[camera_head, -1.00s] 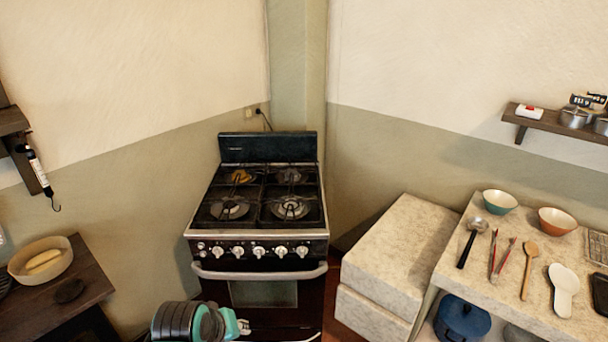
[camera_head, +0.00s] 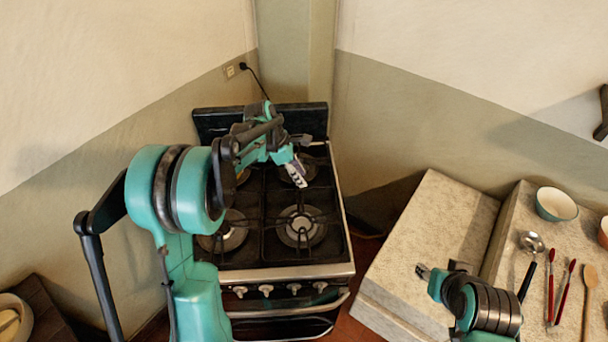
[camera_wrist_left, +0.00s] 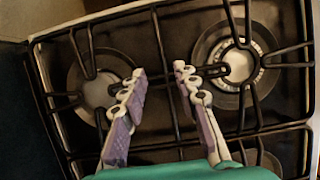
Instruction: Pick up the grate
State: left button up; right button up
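The black grate (camera_head: 268,232) lies on top of the stove, its thin bars crossing over the burners. It also shows in the left wrist view (camera_wrist_left: 158,38), where bars pass under and between the fingers. My left gripper (camera_head: 298,174) hangs over the back part of the stove top. In the left wrist view it (camera_wrist_left: 160,76) is open, with a clear gap between its pale fingers; contact with the bars cannot be told. My left arm hides the stove's left side and part of the back burners. My right gripper (camera_head: 424,271) is near the counter at right, too small to read.
The stove's dark back panel (camera_head: 215,120) rises behind the grate, close to the wall corner. A pale stone counter (camera_head: 425,225) stands right of the stove. A bowl (camera_head: 556,204), a ladle (camera_head: 530,245) and other utensils lie farther right.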

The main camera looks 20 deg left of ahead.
aim_at(307, 188)
pick_arm(q)
jog(key=shift+s+d+f+b, duration=0.1)
jog(key=shift+d+f+b, duration=0.3)
jog(key=shift+f, duration=0.45)
jog(key=shift+d+f, duration=0.25)
jog(key=shift+f, duration=0.05)
jog(key=b+x, duration=0.1)
jog(key=x, duration=0.2)
jog(key=shift+f, duration=0.4)
jog(key=shift+d+f, duration=0.2)
jog(key=shift+f, duration=0.2)
jog(key=shift+r, duration=0.1)
grip_shut()
